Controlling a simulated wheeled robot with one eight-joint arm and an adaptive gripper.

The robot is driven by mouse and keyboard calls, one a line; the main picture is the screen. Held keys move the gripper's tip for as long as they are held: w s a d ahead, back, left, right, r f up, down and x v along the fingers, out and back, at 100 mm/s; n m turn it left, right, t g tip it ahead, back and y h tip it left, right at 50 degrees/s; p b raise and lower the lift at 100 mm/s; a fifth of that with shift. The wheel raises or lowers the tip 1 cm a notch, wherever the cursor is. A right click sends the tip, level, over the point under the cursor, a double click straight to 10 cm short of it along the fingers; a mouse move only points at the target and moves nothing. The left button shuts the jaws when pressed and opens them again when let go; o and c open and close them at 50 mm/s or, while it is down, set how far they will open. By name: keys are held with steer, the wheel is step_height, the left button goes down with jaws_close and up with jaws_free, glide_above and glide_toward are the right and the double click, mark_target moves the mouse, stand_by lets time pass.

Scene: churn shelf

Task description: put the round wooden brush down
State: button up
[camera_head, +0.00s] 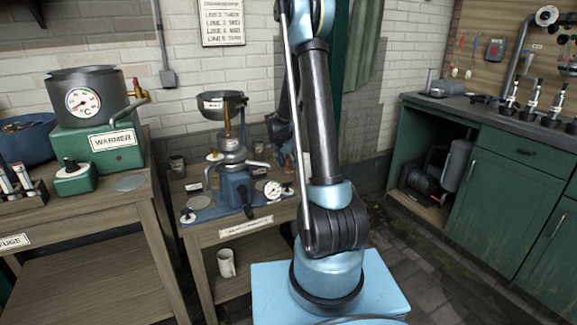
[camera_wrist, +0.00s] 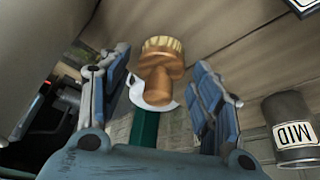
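The round wooden brush (camera_wrist: 160,72) shows in the wrist view, an orange-brown turned piece with a pale ridged, bristle-like rim at its top end. It lies in line with the gap of my gripper (camera_wrist: 162,88). The two blue-grey fingers stand wide apart on either side of it, with visible gaps, and I see no finger pressing on it. A white curved piece (camera_wrist: 138,92) shows just behind the brush; I cannot tell whether they touch. In the head view my arm is seen, but my gripper and the brush cannot be made out.
A dark can marked MID (camera_wrist: 290,128) stands right of my fingers on a wooden surface. In the head view, a small wooden bench (camera_head: 244,234) holds a blue device with a funnel. A warmer (camera_head: 100,145) stands left, green cabinets (camera_head: 500,195) right.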

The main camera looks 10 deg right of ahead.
steer(key=shift+r, duration=0.1)
steer(key=v, duration=1.2)
steer(key=s+d+r+n, duration=0.2)
steer(key=s+r, duration=0.2)
steer(key=s, duration=0.5)
steer(key=s+f+n+y, duration=0.1)
steer(key=s+f+n, duration=0.1)
steer(key=s, duration=1.4)
steer(key=s+d+f+n+g+y, duration=0.1)
steer(key=s+f+n+y, duration=0.1)
steer(key=s, duration=1.3)
steer(key=shift+s+d+f+n, duration=0.2)
steer(key=shift+s+f+n, duration=0.15)
steer(key=shift+f+n, duration=0.6)
steer(key=shift+r, duration=0.15)
